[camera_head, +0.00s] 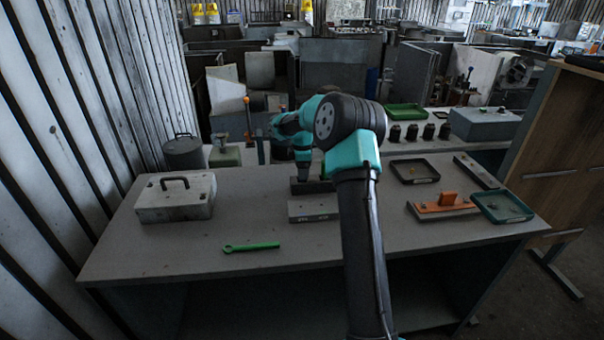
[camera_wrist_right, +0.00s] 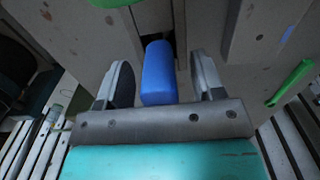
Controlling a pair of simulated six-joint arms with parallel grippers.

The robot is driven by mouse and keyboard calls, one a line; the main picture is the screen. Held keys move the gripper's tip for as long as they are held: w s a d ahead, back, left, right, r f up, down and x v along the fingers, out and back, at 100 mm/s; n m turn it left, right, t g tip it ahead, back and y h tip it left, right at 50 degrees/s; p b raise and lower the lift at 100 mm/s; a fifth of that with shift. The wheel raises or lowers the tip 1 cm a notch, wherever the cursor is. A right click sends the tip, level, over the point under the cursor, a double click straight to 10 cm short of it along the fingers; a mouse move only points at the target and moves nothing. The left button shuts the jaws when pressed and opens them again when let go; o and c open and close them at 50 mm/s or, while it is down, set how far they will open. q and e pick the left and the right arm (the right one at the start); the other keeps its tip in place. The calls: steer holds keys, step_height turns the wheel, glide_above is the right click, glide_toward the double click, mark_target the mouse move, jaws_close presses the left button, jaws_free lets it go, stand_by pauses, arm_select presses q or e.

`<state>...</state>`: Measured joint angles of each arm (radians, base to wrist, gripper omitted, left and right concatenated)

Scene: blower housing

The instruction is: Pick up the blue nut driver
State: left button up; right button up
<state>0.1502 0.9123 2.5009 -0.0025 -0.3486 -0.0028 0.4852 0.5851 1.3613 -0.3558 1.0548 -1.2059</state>
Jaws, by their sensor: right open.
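The blue nut driver shows in the right wrist view as a blue rounded handle (camera_wrist_right: 158,72). It sits between the two fingers of my right gripper (camera_wrist_right: 163,66), with a visible gap on each side. The gripper is open around the handle. Its lower part is hidden. In the head view, my right gripper (camera_head: 303,174) points down over a dark block (camera_head: 322,186) on the workbench (camera_head: 240,208). I cannot make out the nut driver there. My left gripper is not in view.
A green wrench (camera_head: 252,247) lies near the bench's front edge. A grey metal case (camera_head: 175,198) stands at left. A grey block (camera_head: 313,208) lies in front of the dark block. Trays (camera_head: 415,180) and an orange part (camera_head: 447,200) are at right.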

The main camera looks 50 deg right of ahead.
stand_by(0.4)
steer(key=c, duration=1.1)
step_height(320, 180, up, 10)
steer(key=shift+r, duration=0.1)
stand_by(0.5)
